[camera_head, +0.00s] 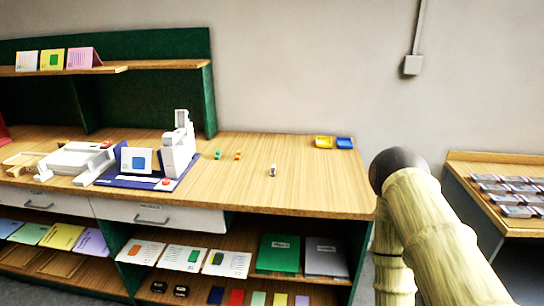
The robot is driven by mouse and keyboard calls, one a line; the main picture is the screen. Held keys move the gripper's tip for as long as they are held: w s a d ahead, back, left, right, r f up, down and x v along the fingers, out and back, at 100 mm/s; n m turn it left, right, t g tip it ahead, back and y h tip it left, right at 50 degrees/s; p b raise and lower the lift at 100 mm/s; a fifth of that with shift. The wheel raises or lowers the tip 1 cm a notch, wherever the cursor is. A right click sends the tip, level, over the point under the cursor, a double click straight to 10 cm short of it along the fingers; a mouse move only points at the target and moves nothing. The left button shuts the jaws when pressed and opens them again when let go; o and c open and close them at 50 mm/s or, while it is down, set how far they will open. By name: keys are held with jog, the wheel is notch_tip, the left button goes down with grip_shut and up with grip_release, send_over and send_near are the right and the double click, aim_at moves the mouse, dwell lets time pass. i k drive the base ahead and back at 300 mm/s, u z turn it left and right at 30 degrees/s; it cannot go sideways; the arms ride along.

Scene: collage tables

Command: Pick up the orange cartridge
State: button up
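A small orange item (238,155), which looks like the orange cartridge, stands on the wooden table top (310,185) toward the back. It is too small to make out its details. A similar small green item (218,155) stands just to its left. My gripper is not in view. Part of my arm shows at the right, in front of the table's right end and well apart from the orange item.
A small white-and-dark item (273,171) stands nearer the front. A white device (178,155) on a blue base is to the left. A yellow tray (324,142) and a blue tray (344,143) sit at the back right. The front right of the top is clear.

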aim_at(239, 152)
jog(key=z, duration=1.4)
jog(key=i, duration=1.1)
jog(key=u, duration=2.35)
